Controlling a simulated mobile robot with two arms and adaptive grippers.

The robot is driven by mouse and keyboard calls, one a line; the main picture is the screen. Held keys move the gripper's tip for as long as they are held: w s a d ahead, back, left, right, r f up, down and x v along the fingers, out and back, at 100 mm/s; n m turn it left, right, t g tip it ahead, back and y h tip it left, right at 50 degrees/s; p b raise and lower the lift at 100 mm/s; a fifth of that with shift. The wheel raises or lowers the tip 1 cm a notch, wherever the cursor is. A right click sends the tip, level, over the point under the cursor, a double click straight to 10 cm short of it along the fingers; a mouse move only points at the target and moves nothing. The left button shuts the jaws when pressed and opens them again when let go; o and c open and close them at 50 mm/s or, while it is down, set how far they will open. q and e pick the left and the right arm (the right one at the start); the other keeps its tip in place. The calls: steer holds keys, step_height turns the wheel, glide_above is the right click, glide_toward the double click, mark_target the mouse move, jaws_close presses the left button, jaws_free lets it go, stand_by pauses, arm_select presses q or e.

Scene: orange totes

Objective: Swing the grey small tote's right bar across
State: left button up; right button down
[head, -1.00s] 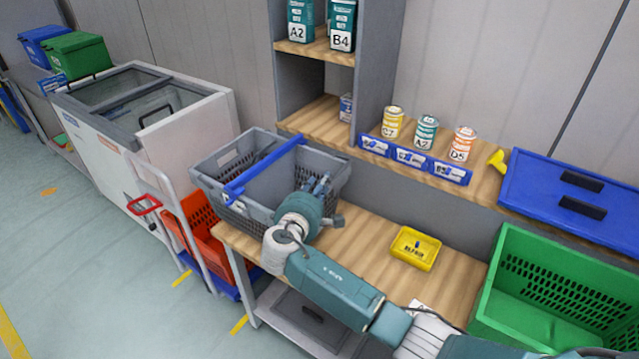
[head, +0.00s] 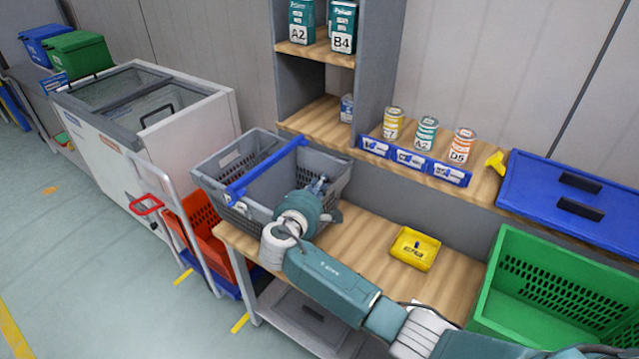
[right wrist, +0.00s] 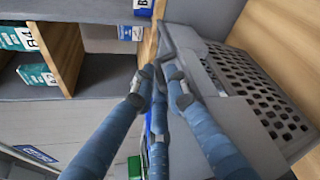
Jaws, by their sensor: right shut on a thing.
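The grey small tote (head: 340,172) stands on the left end of the wooden bench, its inside partly in view. A blue bar (head: 268,170) crosses its top from the front rim to the back rim. My right gripper (head: 319,184) is at the tote's right part, its fingers pointing away from me. In the right wrist view its fingertips (right wrist: 159,78) are closed together beside the tote's grey perforated wall (right wrist: 262,88). The gripper is shut on the right bar, which the fingers and wrist mostly hide. My left gripper is not in view.
A yellow bin (head: 415,249) lies on the bench, with a green crate (head: 510,262) at its right. Cans (head: 427,133) and small blue bins stand on the shelf behind. A red crate (head: 197,225) sits on a trolley left of the bench. The bench middle has free room.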

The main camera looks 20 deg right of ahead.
steer(key=p, duration=0.1)
steer(key=r+n+p, duration=0.1)
steer(key=p, duration=0.1)
steer(key=shift+w+a+r+n+g, duration=0.25)
steer(key=shift+w+r+n+g, duration=0.05)
steer(key=shift+w+r, duration=0.1)
steer(key=shift+w+a+r+n+g+h+p, duration=0.25)
steer(key=shift+w+a+n+g+p, duration=0.15)
steer(key=shift+n, duration=0.3)
steer(key=shift+w+a+r+n+g+h+p, duration=0.15)
steer(key=shift+w+a+r+n+g+p, duration=0.1)
steer(key=shift+w+n+g+p, duration=0.35)
steer(key=shift+s, duration=0.1)
steer(key=c, duration=1.8)
jaws_free()
steer(key=shift+c, duration=0.2)
steer(key=shift+s+f, duration=0.1)
steer(key=shift+a, duration=0.15)
steer(key=v, duration=1.2)
